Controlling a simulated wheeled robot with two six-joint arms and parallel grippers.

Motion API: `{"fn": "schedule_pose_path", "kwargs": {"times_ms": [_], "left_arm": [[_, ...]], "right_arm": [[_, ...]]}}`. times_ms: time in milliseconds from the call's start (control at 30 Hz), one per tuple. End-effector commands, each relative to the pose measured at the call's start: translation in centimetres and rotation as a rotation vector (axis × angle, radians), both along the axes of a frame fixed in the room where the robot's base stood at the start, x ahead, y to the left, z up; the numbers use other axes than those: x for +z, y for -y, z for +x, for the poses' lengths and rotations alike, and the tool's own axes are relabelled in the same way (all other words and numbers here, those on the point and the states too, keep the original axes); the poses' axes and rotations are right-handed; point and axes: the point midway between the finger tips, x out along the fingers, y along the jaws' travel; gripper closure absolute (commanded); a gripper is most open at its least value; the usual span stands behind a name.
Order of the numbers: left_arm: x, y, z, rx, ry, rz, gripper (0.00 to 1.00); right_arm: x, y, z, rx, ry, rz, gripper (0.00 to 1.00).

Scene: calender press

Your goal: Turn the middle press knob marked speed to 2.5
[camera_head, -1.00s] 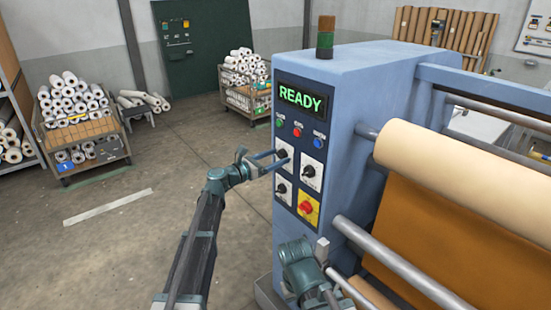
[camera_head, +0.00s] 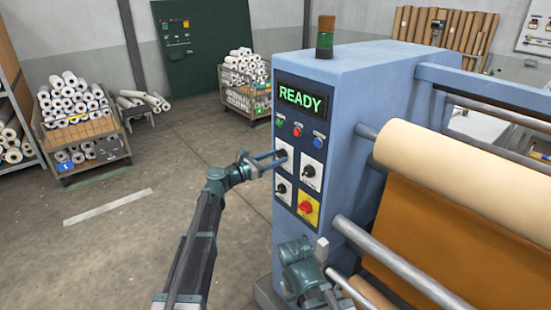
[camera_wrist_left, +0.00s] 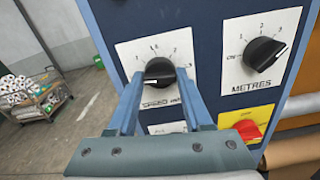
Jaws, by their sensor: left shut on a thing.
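The black speed knob (camera_wrist_left: 160,71) sits on a white plate marked SPEED on the press panel, with a numbered scale above it. In the head view the knob (camera_head: 281,156) is mostly hidden by my left gripper (camera_head: 279,160). In the left wrist view my left gripper (camera_wrist_left: 160,84) is shut on this knob, one finger on each side. The knob's pointer is hard to read there. My right gripper (camera_head: 322,250) is low in front of the press, small and partly cut off by the arm; its jaw state is unclear.
A METRES knob (camera_wrist_left: 265,53) is right of the speed knob. Another black knob (camera_head: 281,188) and a red switch on yellow (camera_head: 306,208) lie below. A green READY display (camera_head: 301,98) and coloured buttons are above.

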Motion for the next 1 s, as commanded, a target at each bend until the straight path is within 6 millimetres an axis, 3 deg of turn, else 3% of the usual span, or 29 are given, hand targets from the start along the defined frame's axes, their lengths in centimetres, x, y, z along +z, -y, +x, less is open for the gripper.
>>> {"fn": "schedule_pose_path", "kwargs": {"times_ms": [1000], "left_arm": [[-0.07, 0.03, -0.10, -0.001, 0.736, 0.600, 1.00]], "right_arm": [[-0.05, 0.01, 0.00, 0.000, 0.000, 0.000, 1.00]]}}
